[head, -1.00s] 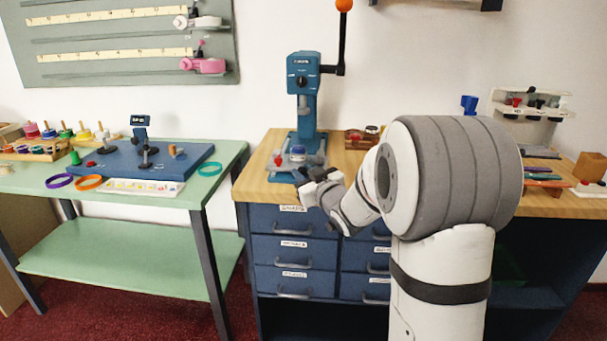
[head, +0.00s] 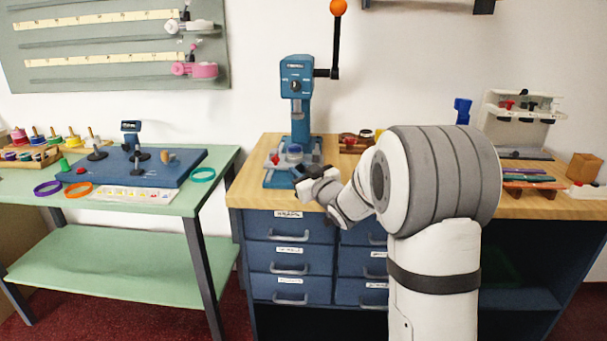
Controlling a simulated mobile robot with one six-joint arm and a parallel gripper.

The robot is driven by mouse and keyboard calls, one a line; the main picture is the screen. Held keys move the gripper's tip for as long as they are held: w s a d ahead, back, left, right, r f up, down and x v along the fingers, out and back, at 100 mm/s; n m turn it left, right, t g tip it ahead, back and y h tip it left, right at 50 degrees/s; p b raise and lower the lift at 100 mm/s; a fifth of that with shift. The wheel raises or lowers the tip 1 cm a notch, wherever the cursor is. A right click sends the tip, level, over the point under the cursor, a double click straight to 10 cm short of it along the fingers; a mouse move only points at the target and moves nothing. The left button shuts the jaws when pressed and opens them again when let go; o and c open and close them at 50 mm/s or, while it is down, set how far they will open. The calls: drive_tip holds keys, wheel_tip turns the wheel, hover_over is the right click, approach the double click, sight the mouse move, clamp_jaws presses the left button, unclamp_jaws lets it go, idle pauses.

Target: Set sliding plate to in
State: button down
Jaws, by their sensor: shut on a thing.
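The blue lever press (head: 297,75) stands on the wooden counter. Its sliding plate (head: 284,167) is a light plate low on the base, carrying a round grey-blue die (head: 294,152) and a small red knob (head: 275,159). The die sits in front of the column, roughly below the press head. My gripper (head: 302,177) is at the plate's front right, with its fingers small and dark. It is shut at the plate's front edge; the exact part gripped is hidden by the fingers and wrist.
The press lever with an orange ball (head: 338,7) stands up at the right. A wooden tray (head: 352,146) with small parts lies right of the press. Blue drawers (head: 288,258) are below the counter. A green table (head: 222,160) stands left, across a gap.

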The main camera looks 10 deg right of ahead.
drive_tip(key=c, duration=1.2)
unclamp_jaws()
drive_tip(key=shift+c, duration=0.2)
drive_tip(key=shift+o, duration=0.2)
drive_tip(key=shift+s, duration=0.1)
drive_tip(key=v, duration=0.7)
drive_tip(key=shift+d+p, duration=0.1)
drive_tip(key=shift+p, duration=0.25)
drive_tip(key=shift+s, duration=0.35)
drive_tip(key=shift+c, duration=0.6)
